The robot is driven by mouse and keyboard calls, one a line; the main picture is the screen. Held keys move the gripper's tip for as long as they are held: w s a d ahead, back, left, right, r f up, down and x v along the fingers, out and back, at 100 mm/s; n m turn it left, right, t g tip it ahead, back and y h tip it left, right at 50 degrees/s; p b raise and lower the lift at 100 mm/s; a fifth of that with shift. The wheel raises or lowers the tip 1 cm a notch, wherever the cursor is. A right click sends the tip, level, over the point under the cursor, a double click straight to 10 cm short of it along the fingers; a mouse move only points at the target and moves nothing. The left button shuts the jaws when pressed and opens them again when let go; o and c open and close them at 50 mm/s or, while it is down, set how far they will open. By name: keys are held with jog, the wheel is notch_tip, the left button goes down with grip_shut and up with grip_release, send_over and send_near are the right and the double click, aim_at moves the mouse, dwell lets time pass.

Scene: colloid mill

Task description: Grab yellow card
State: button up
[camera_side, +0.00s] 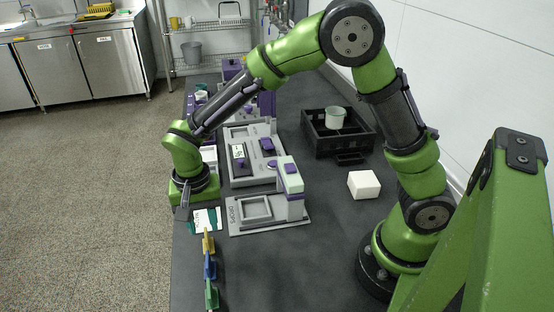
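The yellow card (208,243) stands upright in a row near the front left edge of the dark table. A blue card (210,267) and a green card (212,295) stand behind one another on its near side. My gripper (183,212) points down at the table's left edge, above and to the left of the yellow card and apart from it. Its fingers are small and seen edge-on, so I cannot tell whether they are open or shut. No object shows between them.
A white-and-teal piece (207,221) lies just beyond the yellow card. A grey device (268,212) with a square recess stands to its right. A white block (364,184) and a black crate (313,134) holding a pale cup (335,117) are farther right. Table right of the cards is clear.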

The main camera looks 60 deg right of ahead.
aim_at(206, 235)
jog(key=shift+s+f, duration=0.15)
jog(key=shift+f, duration=2.65)
jog(key=shift+c, duration=0.3)
grip_shut()
jog(key=shift+r, duration=0.1)
